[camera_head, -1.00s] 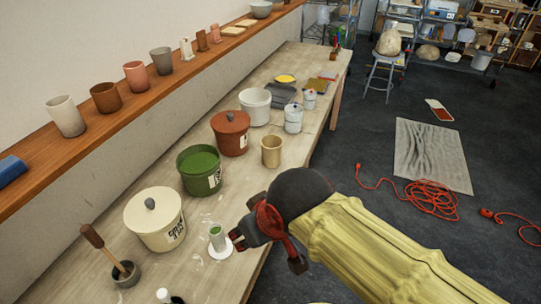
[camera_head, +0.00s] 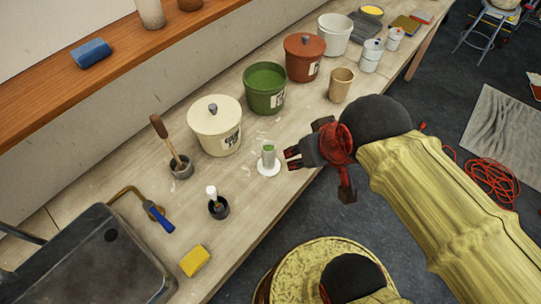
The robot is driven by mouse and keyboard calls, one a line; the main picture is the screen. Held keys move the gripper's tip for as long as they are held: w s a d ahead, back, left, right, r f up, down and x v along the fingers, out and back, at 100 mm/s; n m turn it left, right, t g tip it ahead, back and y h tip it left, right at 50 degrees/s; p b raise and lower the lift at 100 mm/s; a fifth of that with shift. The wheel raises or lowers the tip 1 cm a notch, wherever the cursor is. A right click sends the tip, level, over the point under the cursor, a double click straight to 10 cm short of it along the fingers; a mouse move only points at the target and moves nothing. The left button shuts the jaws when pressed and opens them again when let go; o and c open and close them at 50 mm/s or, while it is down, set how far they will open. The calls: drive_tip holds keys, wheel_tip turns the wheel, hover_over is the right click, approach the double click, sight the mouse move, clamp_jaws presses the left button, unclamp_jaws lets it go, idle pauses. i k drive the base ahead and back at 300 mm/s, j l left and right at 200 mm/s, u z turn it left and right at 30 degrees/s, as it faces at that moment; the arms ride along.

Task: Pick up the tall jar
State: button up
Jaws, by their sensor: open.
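A small upright clear cylinder with green in it (camera_head: 268,154) stands on a round white base (camera_head: 268,169) near the front edge of the workbench. It is the likeliest match for the tall jar, though I cannot be sure. My gripper (camera_head: 289,159), dark with red parts, is just to its right, with its fingers pointing left towards it. The gripper is open and nothing shows between the fingers. Whether the fingers touch the cylinder or base is hard to tell; a small gap seems to show.
Behind stand a cream lidded crock (camera_head: 214,136), a green pot (camera_head: 265,92) and a tan cup (camera_head: 340,84). A mortar with pestle (camera_head: 181,168), a small dark pot with a white-topped item (camera_head: 218,209), a yellow sponge (camera_head: 194,261) and a sink (camera_head: 95,265) lie left.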

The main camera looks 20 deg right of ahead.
sight(268, 166)
drive_tip(key=k+j+u, duration=0.1)
drive_tip(key=j, duration=0.3)
drive_tip(key=k+j, duration=0.15)
drive_tip(key=j, duration=0.2)
drive_tip(key=k+j+u, duration=0.15)
drive_tip(key=j, duration=0.65)
drive_tip(key=k+u, duration=0.05)
